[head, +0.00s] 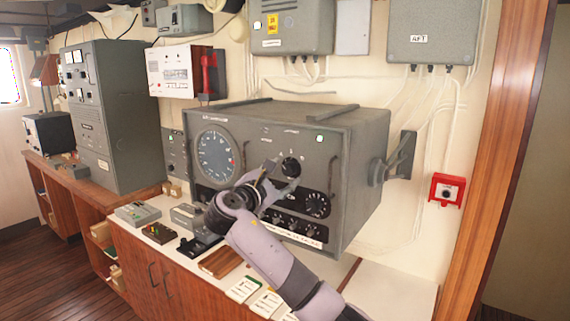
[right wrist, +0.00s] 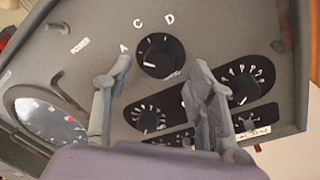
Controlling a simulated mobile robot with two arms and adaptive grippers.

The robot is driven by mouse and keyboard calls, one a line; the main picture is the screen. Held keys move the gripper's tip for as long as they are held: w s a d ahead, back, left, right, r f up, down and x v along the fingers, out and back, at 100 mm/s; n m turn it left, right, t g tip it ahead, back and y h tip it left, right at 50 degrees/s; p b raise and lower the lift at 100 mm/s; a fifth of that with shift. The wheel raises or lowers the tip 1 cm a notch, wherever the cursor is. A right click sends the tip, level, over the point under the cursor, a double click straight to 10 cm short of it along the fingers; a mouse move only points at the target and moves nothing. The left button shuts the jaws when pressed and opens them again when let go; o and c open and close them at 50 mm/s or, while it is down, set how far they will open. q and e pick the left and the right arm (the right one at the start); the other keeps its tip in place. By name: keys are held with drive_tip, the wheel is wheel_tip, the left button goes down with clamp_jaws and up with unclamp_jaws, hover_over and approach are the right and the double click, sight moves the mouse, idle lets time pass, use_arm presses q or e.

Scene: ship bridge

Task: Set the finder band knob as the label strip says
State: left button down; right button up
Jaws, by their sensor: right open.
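The finder (head: 262,135) is a grey wall-mounted box with a round dial (head: 216,152) on its front. In the right wrist view the large black knob (right wrist: 160,56) has white letters A, C and D around it; it also shows in the head view (head: 291,167). A pale mark shows on its lower left; its exact setting is hard to tell. A white label strip (head: 290,232) runs along the finder's lower front, its text too small to read. My right gripper (right wrist: 158,82) is open, its fingers apart on either side below the knob. My left gripper is not in view.
Smaller knobs (right wrist: 148,118) and (right wrist: 240,88) sit close to my right fingers. A counter (head: 180,248) with several small devices lies below the finder. A red wall box (head: 446,190) is to the right, and a red handset (head: 208,73) hangs at upper left.

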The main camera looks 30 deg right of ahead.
sight(289, 169)
drive_tip(key=shift+p+x, duration=0.3)
drive_tip(key=shift+x, duration=1)
drive_tip(key=shift+a, duration=0.1)
drive_tip(key=shift+c, duration=0.5)
drive_tip(key=shift+f, duration=0.1)
drive_tip(key=c, duration=1)
